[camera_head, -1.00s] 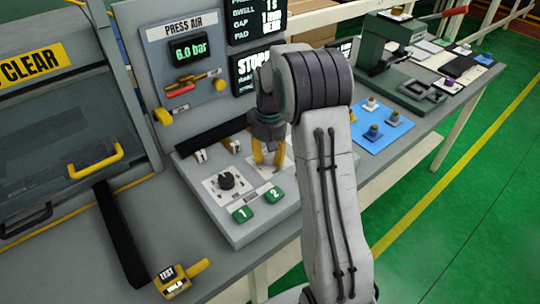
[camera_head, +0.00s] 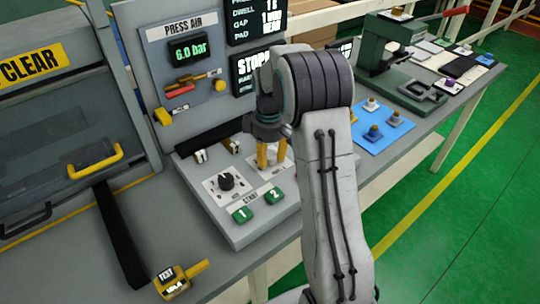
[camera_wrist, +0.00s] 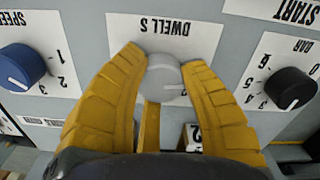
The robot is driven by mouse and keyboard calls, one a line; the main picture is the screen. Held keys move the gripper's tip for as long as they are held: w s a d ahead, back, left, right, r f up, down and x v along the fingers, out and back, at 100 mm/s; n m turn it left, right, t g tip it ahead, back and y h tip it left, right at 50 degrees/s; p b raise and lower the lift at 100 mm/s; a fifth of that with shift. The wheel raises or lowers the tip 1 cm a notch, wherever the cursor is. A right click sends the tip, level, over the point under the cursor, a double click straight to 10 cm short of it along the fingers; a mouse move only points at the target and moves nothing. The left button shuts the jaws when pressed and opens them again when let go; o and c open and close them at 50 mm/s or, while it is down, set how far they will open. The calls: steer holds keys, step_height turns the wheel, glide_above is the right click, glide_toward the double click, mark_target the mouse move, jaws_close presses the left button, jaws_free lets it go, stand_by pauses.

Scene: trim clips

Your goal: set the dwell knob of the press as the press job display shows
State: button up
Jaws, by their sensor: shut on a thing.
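The dwell knob (camera_wrist: 163,72) is a round grey knob under an upside-down "DWELL S" label in the wrist view. My gripper (camera_wrist: 163,75) has its yellow fingers on either side of it, shut on it. The press job display (camera_head: 256,20) is black with white text, including "DWELL", "GAP" and "PAD" rows. Its top is cut off and the values are hard to read.
A speed knob (camera_wrist: 22,67) and a black bar knob (camera_wrist: 290,88) flank the dwell knob. Green buttons 1 (camera_head: 242,214) and 2 (camera_head: 274,196) sit at the panel's front. A press air board (camera_head: 188,58) reads 6.0 bar. A blue mat (camera_head: 372,141) lies to the right.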

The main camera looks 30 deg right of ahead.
mark_target(268, 154)
steer(key=shift+w+a, duration=0.1)
steer(key=shift+w, duration=0.05)
stand_by(0.3)
steer(key=o, duration=1)
steer(key=shift+w+a, duration=0.1)
steer(key=shift+a, duration=0.1)
steer(key=shift+o, duration=1)
steer(key=shift+d, duration=0.15)
steer(key=shift+r, duration=0.1)
step_height(268, 154, up, 12)
